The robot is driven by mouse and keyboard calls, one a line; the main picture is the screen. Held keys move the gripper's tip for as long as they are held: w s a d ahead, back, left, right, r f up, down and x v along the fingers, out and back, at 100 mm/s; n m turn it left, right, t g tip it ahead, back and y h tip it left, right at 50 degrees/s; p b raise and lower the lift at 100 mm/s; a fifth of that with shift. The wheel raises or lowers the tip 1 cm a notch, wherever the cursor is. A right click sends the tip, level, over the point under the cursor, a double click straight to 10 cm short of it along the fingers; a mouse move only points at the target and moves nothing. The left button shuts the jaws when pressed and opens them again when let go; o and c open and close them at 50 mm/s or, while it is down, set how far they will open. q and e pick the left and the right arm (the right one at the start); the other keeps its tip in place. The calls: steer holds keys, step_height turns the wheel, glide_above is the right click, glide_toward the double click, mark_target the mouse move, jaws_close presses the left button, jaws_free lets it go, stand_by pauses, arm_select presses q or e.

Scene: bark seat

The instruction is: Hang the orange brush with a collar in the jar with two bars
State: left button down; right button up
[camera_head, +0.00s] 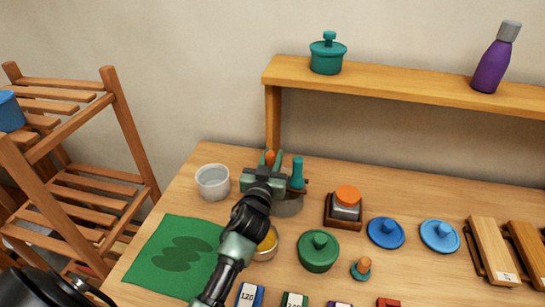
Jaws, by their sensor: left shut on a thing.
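My left gripper (270,158) is shut on the orange brush (269,156). Only a small orange part of the brush shows between the fingers; its collar and lower end are hidden behind the gripper. The gripper is over the left side of a grey jar (289,209). A dark bar shows at the jar's top, and the rest of the top is hidden by my arm. A teal handle (297,172) stands upright at the jar, right of the gripper. I cannot tell whether the orange brush touches the bars. My right gripper is not in view.
A white bowl (212,182) stands left of the jar, and a green mat (175,256) lies front left. A dark stand with an orange-topped jar (347,198), a green lidded pot (318,251) and blue lids (386,232) are to the right. A raised shelf (400,86) runs behind.

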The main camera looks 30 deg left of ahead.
arm_select(q)
steer(key=shift+f, duration=0.3)
steer(key=c, duration=0.8)
jaws_free()
steer(key=shift+r, duration=0.15)
step_height(320, 180, up, 7)
steer(key=p, duration=0.6)
steer(key=shift+f, duration=0.2)
